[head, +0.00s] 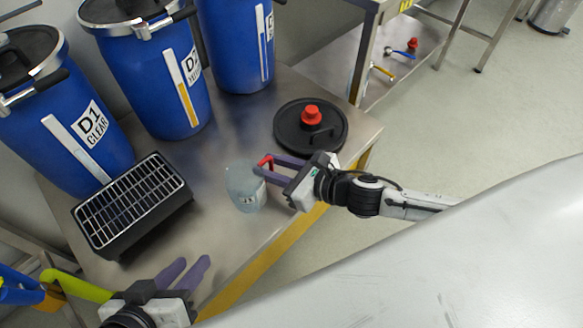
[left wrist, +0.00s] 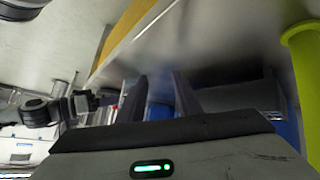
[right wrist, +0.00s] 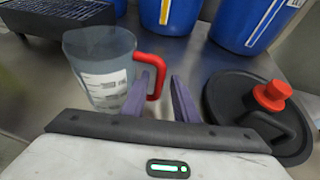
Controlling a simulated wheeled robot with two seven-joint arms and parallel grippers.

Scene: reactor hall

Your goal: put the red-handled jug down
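The clear, bluish jug (head: 243,190) with a pale label stands on the steel table, right of the black grille box. Its red handle (right wrist: 158,72) faces my right gripper (head: 266,172). In the right wrist view the jug (right wrist: 98,62) appears upright. The purple fingers of my right gripper (right wrist: 162,80) are apart, one on each side of the handle, with a small gap showing beside it. My left gripper (head: 194,268) is open and empty near the table's front edge; its spread fingers also show in the left wrist view (left wrist: 160,85).
A black lid with a red knob (head: 311,118) lies right of the jug. Several blue drums (head: 150,70) stand along the back. A black grille box (head: 130,205) is on the left. The steel table (head: 215,160) has some bare surface between them.

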